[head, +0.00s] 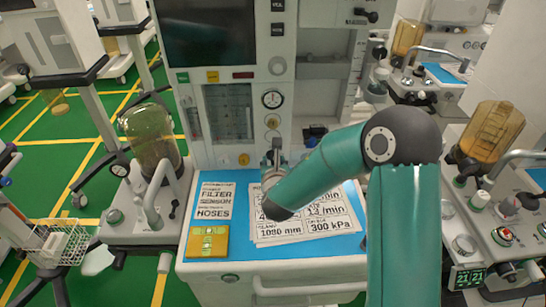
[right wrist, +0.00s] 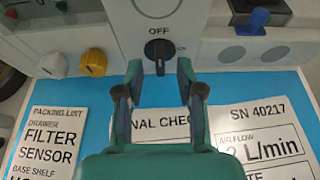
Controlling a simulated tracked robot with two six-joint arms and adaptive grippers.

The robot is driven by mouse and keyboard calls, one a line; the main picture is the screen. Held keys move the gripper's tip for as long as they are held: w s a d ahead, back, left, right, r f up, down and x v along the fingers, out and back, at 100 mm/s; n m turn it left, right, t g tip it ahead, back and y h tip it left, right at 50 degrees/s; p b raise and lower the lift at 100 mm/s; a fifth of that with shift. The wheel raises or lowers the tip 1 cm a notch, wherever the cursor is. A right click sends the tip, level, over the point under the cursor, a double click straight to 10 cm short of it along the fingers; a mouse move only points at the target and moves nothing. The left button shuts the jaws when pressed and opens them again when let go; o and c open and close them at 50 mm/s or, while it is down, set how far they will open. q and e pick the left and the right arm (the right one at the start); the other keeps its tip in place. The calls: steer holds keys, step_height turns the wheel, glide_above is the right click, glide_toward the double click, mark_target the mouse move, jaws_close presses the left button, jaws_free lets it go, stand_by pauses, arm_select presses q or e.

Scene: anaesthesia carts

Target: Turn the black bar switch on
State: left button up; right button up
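The black bar switch (right wrist: 158,52) is on the pale front panel of the cart, in the right wrist view. Its bar stands upright, pointing to the OFF label above it. My right gripper (right wrist: 157,72) is open, its two fingers on either side of the switch's lower part. I cannot tell whether they touch it. In the head view my right gripper (head: 274,160) is at the cart's panel above the papers, small and partly behind my arm; it hides the switch there. My left gripper is not in view.
Printed sheets (head: 305,215) and a packing list (right wrist: 50,140) lie on the blue worktop (head: 235,268). A yellow knob (right wrist: 93,62) is left of the switch and a blue lever (right wrist: 258,20) right of it. An amber-tinted canister (head: 150,135) stands left of the cart.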

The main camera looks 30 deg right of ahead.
mark_target(273, 158)
steer(key=shift+x, duration=1.35)
steer(key=shift+c, duration=0.3)
jaws_close()
